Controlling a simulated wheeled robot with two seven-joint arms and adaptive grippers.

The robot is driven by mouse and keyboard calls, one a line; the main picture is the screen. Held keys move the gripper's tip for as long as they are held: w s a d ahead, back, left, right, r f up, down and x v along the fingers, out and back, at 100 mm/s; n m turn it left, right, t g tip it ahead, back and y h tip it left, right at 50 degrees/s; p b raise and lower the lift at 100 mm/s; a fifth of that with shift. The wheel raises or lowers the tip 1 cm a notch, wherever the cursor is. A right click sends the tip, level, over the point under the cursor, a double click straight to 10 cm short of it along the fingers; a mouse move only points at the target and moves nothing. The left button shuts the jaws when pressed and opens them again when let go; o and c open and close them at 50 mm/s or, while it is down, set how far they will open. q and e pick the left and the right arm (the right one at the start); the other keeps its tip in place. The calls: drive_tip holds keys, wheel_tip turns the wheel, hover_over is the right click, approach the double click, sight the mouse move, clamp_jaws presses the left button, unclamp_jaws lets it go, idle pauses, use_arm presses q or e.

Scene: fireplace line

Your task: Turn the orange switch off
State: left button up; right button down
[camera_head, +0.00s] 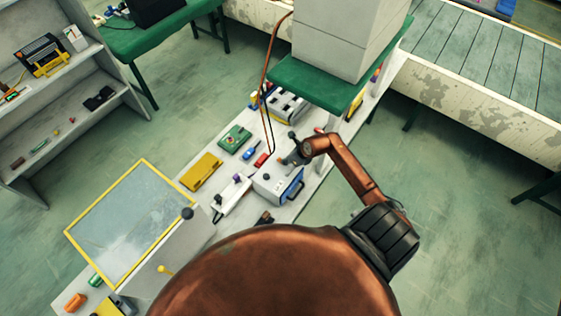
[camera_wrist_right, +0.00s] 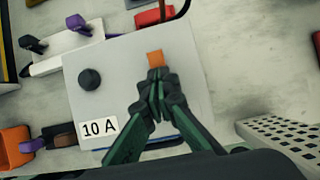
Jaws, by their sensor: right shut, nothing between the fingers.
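The orange switch (camera_wrist_right: 155,58) is a small orange block on top of a light grey box (camera_wrist_right: 120,60). The box also carries a black round knob (camera_wrist_right: 90,79) and a white "10 A" label (camera_wrist_right: 98,128). My right gripper (camera_wrist_right: 156,76) is shut and empty, its fingertips right at the near edge of the switch; I cannot tell whether they touch it. In the head view the grey box (camera_head: 268,187) stands on the bench, with my right gripper (camera_head: 291,157) over its far right part. The switch is not clear there. My left gripper is not in view.
Purple and black levers on a white strip (camera_head: 232,196) stand left of the box. A yellow case (camera_head: 202,171) and a green board (camera_head: 235,138) lie farther along the bench. A green raised shelf (camera_head: 318,88) bears a large grey block, with a cable hanging down near the box.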

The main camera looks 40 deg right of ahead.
wheel_tip(320, 180, up, 6)
drive_tip(key=p, duration=0.4)
drive_tip(key=shift+r+p, duration=0.1)
drive_tip(key=shift+p, duration=0.2)
drive_tip(key=v, duration=1.2)
